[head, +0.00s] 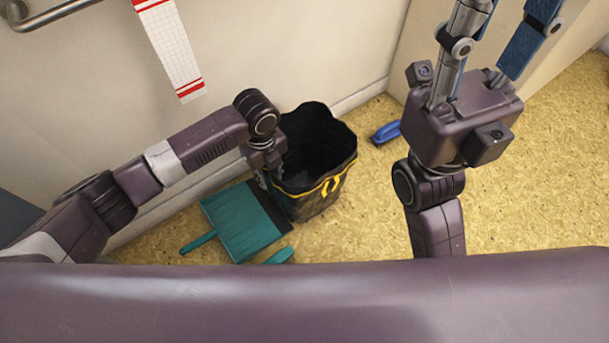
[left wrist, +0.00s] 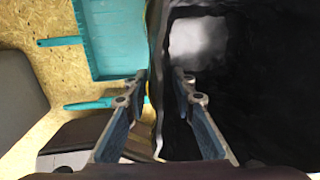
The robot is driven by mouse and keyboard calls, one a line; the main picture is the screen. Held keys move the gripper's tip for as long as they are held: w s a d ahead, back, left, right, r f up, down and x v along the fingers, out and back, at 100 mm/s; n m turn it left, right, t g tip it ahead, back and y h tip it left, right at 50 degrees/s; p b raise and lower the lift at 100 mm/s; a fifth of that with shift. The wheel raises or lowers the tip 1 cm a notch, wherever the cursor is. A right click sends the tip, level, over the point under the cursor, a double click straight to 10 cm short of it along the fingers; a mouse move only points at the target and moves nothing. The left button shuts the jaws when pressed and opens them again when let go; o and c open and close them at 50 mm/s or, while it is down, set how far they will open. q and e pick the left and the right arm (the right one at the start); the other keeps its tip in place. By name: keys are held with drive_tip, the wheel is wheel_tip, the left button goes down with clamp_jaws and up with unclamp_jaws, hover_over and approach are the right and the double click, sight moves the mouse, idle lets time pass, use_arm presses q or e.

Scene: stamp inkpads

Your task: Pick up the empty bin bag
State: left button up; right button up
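The bin bag (head: 322,195) is black with a yellow drawstring near its rim. It stands upright and wide open on the floor, and its inside looks empty. In the left wrist view, its dark inside (left wrist: 245,85) fills the right half. My left gripper (head: 270,178) is at the bag's left rim, pointing down. In the left wrist view, its fingers (left wrist: 160,88) are apart, with the bag's edge between them, one finger outside and one inside. My right gripper (head: 503,32) is raised at the upper right, empty, its fingers apart and their tips cut off by the frame.
A teal dustpan (head: 238,222) lies on the floor against the bag's left side, with another teal handled piece (head: 279,257) near it. A blue object (head: 386,132) lies right of the bag. The wall is close behind.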

use_arm(q)
clamp_jaws()
idle(0.3)
drive_tip(key=shift+r, duration=0.1)
